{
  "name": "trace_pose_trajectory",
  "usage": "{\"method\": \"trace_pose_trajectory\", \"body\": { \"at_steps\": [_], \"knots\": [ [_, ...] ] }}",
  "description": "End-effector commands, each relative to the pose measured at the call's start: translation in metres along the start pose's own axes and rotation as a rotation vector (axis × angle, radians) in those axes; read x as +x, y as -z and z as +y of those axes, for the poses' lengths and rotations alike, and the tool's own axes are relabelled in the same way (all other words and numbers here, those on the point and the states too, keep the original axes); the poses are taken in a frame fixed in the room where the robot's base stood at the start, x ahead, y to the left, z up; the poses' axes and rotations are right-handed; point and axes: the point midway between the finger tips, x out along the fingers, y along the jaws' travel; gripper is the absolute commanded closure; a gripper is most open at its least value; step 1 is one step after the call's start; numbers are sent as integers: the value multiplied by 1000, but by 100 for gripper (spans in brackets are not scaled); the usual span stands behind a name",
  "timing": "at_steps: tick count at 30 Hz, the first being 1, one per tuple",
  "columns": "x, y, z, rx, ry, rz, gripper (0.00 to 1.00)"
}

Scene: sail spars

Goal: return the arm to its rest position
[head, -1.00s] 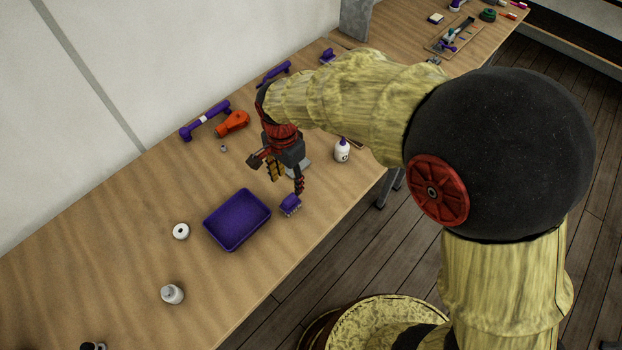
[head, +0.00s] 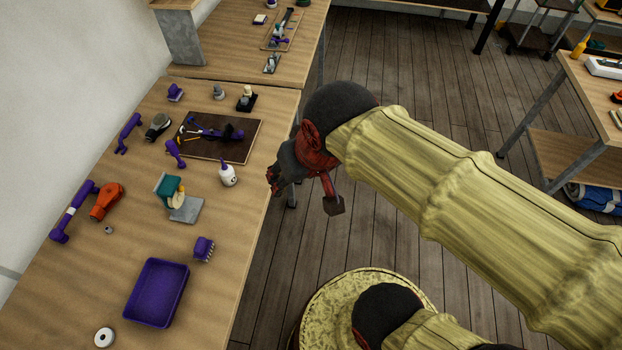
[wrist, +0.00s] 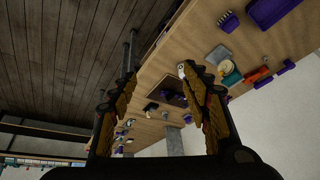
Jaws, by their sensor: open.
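My gripper (wrist: 160,105) shows in the wrist view with its two fingers spread wide and nothing between them that it holds. In the head view my arm stretches in from the right, and its end, a dark and red part, hangs beside the table's right edge. The fingertips are hard to make out there.
On the table are a purple tray (head: 157,293), a purple brush (head: 204,249), a white bottle (head: 228,175), an orange tool (head: 105,202) and a dark board (head: 240,150) with tools. Another bench (head: 590,85) stands at right. Wooden floor (head: 400,230) is open between.

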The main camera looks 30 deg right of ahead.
Motion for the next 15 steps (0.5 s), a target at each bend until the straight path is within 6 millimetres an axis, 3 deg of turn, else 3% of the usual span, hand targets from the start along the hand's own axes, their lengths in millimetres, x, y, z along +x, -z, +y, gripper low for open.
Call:
{"method": "trace_pose_trajectory", "body": {
  "at_steps": [6,15],
  "knots": [
    [-15,-21,22,-89,-25,60,52],
    [-15,-23,23,-99,-27,61,52]
  ]
}}
